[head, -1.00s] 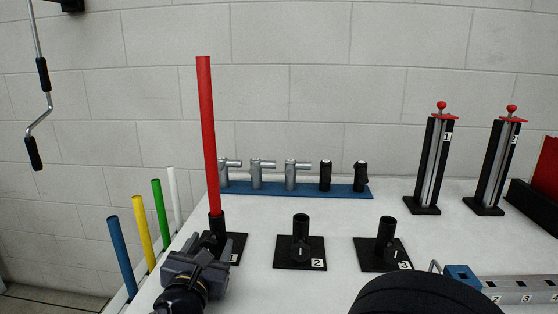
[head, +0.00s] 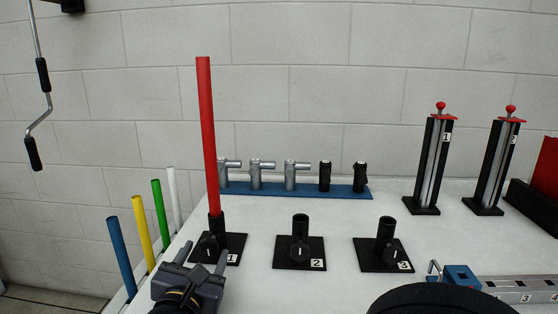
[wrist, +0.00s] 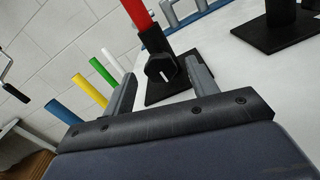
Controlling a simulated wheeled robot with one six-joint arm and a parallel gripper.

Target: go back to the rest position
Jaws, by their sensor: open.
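My gripper (head: 208,262) is low at the left of the white table in the head view. Its two fingers are apart and nothing is between them. In the wrist view the open fingers (wrist: 160,88) point toward the black holder marked 1 (wrist: 160,66). A red rod (head: 207,135) stands upright in that holder (head: 232,243), just beyond my gripper. The rod's lower end also shows in the wrist view (wrist: 138,12). The gripper appears apart from the rod and the holder.
Empty holders 2 (head: 299,252) and 3 (head: 385,250) stand to the right. Blue, yellow, green (head: 160,215) and white rods stand along the left edge. A blue strip (head: 340,190) with metal fittings lies behind. Two tall black stands (head: 424,170) and a numbered rail (head: 520,288) are at right.

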